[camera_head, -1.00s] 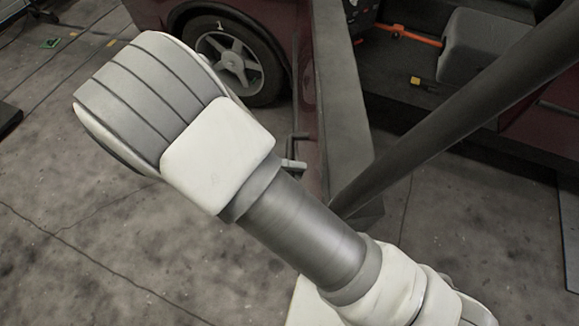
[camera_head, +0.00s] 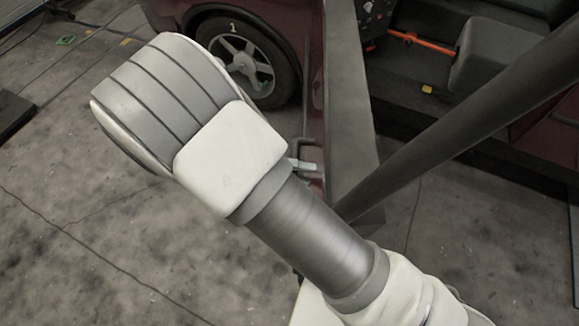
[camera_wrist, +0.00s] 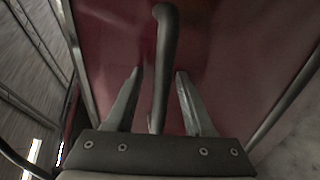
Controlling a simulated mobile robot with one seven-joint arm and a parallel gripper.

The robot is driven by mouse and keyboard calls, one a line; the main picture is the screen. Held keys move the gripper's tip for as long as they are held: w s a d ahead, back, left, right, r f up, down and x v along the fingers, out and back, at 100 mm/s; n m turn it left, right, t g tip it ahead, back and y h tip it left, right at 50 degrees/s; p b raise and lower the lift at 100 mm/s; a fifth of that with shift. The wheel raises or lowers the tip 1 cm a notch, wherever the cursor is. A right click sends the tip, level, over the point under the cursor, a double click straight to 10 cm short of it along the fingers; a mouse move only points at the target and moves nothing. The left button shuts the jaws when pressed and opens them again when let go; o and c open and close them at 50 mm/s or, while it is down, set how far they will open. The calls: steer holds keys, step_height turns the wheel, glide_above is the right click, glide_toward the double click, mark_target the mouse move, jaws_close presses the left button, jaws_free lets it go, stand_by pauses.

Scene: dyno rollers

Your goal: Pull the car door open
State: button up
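The dark red car door (camera_head: 314,100) stands ajar in the head view, seen nearly edge-on, with its grey inner side (camera_head: 350,110) and the car interior showing to its right. The door handle (camera_wrist: 164,60) is a dark upright bar in the wrist view, against the red door skin (camera_wrist: 225,60). My gripper (camera_wrist: 160,85) is open, with one finger on each side of the handle and visible gaps on both sides. In the head view the handle (camera_head: 300,148) and a gripper finger show beside the door; my arm hides most of the gripper.
The front wheel (camera_head: 240,62) is behind my arm. A dark slanted bar (camera_head: 460,110) crosses the right side. A grey seat (camera_head: 490,55) and an orange bar (camera_head: 420,42) are inside the car. The concrete floor (camera_head: 70,200) at left is largely clear.

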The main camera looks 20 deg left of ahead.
steer(key=p+v, duration=0.4)
steer(key=v, duration=1.3)
steer(key=shift+a, duration=0.2)
steer(key=shift+s, duration=0.15)
steer(key=shift+a, duration=0.1)
stand_by(0.3)
